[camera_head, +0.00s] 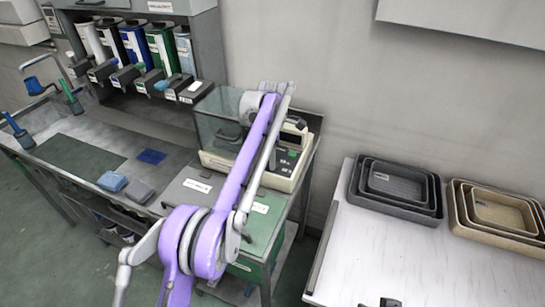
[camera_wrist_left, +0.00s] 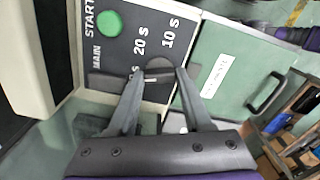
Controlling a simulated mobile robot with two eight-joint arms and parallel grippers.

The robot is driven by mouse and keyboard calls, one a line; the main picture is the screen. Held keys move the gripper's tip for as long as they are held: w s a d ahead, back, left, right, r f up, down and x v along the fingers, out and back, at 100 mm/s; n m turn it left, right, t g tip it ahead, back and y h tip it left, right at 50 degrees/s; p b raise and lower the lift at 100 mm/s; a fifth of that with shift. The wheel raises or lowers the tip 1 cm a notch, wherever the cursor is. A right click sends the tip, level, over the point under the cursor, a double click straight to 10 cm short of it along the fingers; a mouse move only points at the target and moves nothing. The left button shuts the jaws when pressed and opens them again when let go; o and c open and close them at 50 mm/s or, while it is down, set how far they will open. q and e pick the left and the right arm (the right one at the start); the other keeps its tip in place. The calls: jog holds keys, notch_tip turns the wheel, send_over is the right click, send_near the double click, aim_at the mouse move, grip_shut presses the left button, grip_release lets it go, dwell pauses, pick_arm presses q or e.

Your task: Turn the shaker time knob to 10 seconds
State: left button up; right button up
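The shaker (camera_head: 285,165) is a beige and grey machine with a dark control panel, partly hidden behind my left arm in the head view. In the left wrist view its panel (camera_wrist_left: 122,48) shows a green START button (camera_wrist_left: 110,24) and the markings MAIN, 20 s and 10 s. The dark round time knob (camera_wrist_left: 160,66) is just below these markings. My left gripper (camera_wrist_left: 160,75) has its two grey fingers on either side of the knob. I cannot tell whether they touch it, or which mark the knob points to. My right gripper is not clearly seen.
A clear guard (camera_head: 218,115) stands beside the shaker's left. A green drawer unit (camera_head: 262,228) is in front. Dark trays (camera_head: 433,214) and tan trays (camera_head: 455,215) are on the white table (camera_head: 400,262) at right. Colour canisters (camera_head: 160,48) stand at the back left.

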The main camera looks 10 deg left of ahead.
pick_arm(q)
grip_shut()
jog(key=shift+m, duration=0.3)
pick_arm(e)
jog(key=shift+r, duration=0.2)
pick_arm(q)
jog(key=m+p, duration=0.1)
jog(key=m, duration=0.2)
jog(key=shift+r+m+p, duration=0.1)
jog(key=shift+m+p, duration=0.2)
jog(key=m+p, duration=0.1)
jog(key=m, duration=0.4)
jog(key=m+p, duration=0.1)
jog(key=m, duration=0.5)
jog(key=shift+m, duration=0.4)
jog(key=m, duration=0.6)
jog(key=shift+p, duration=0.3)
pick_arm(e)
jog(key=r, duration=0.1)
jog(key=w+r, duration=0.1)
jog(key=r, duration=0.1)
jog(key=w+r, duration=0.1)
jog(key=r, duration=0.1)
jog(key=shift+r, duration=0.25)
